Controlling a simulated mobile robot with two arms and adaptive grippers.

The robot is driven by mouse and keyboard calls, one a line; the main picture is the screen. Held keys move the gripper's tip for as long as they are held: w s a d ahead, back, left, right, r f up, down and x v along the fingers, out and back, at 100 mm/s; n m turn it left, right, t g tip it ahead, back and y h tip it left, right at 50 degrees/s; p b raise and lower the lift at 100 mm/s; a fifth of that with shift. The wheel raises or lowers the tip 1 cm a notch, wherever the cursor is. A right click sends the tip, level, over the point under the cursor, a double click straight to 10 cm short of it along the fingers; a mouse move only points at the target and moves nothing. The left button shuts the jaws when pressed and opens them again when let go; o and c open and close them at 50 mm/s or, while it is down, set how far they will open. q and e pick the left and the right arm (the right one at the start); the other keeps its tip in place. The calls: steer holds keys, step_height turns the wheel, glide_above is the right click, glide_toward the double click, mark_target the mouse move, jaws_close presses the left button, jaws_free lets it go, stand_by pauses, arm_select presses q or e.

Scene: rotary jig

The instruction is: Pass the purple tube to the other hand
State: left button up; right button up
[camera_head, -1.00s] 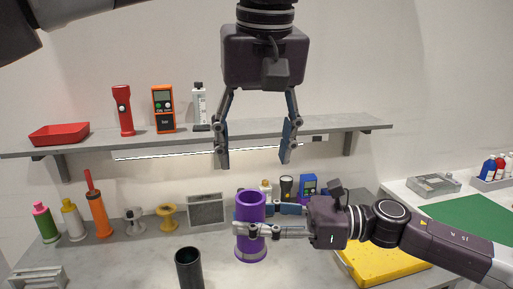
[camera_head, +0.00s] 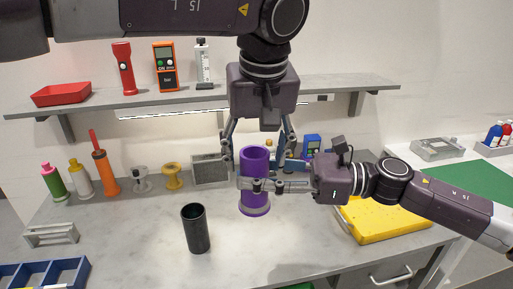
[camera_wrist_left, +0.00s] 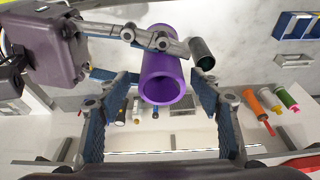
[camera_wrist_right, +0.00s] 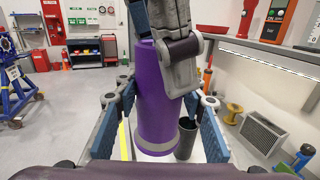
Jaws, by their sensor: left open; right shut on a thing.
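The purple tube (camera_head: 255,160) stands upright above the worktop, with a grey band near its lower end. My right gripper (camera_head: 257,185) is shut on its middle from the right side. My left gripper (camera_head: 259,150) points down from above. It is open, its fingers on either side of the tube's upper end. In the left wrist view the tube (camera_wrist_left: 165,80) shows between the open fingers, with visible gaps on both sides. In the right wrist view the tube (camera_wrist_right: 152,95) is between my right fingers, and a left finger passes in front of its upper part.
A black cylinder (camera_head: 196,230) stands on the worktop (camera_head: 130,240) left of the tube. Bottles and spools line the back left. A yellow tray (camera_head: 385,222) lies at the right, under my right arm. A shelf (camera_head: 150,101) runs behind my left gripper.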

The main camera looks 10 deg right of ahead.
arm_select(q)
steer(key=shift+c, duration=0.2)
steer(key=c, duration=1.3)
arm_select(e)
steer(key=o, duration=1.4)
steer(key=shift+c, duration=0.2)
arm_select(q)
steer(key=shift+c, duration=0.2)
arm_select(e)
steer(key=shift+d, duration=0.1)
